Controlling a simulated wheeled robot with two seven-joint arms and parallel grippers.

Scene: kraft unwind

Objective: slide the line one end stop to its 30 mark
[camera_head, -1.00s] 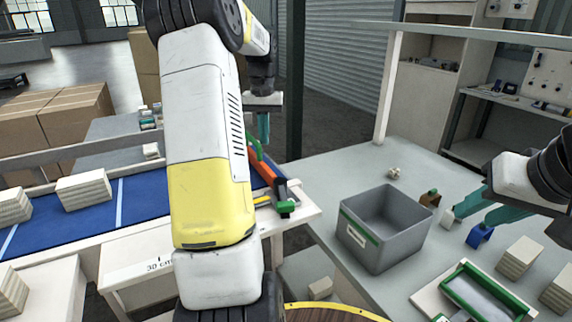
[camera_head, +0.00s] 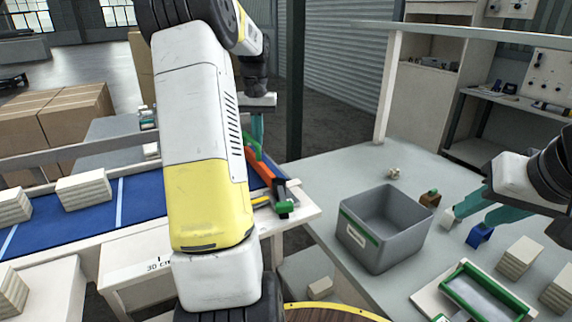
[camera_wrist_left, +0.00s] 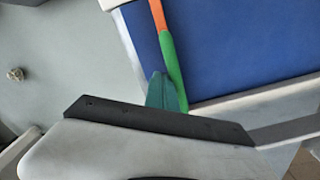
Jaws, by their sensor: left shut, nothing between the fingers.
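The line one end stop (camera_head: 265,168) is an orange bar with green end pieces, lying across the blue belt near its right end. In the left wrist view its orange bar (camera_wrist_left: 158,14) and green end piece (camera_wrist_left: 173,68) cross the blue belt. My left gripper (camera_head: 257,128) has its teal fingers shut and empty at the bar's far end, partly behind my arm. In the left wrist view its fingers (camera_wrist_left: 163,92) are right beside the green piece, seemingly touching it. A "30 cm" label (camera_head: 160,265) shows on the front ledge. My right gripper (camera_head: 478,212) is open over the right table.
Pale blocks (camera_head: 84,189) sit on the blue belt (camera_head: 140,196) to the left. My left arm hides the belt's middle. A grey bin (camera_head: 385,228), a green-rimmed tray (camera_head: 484,292) and a blue piece (camera_head: 480,236) stand on the right table.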

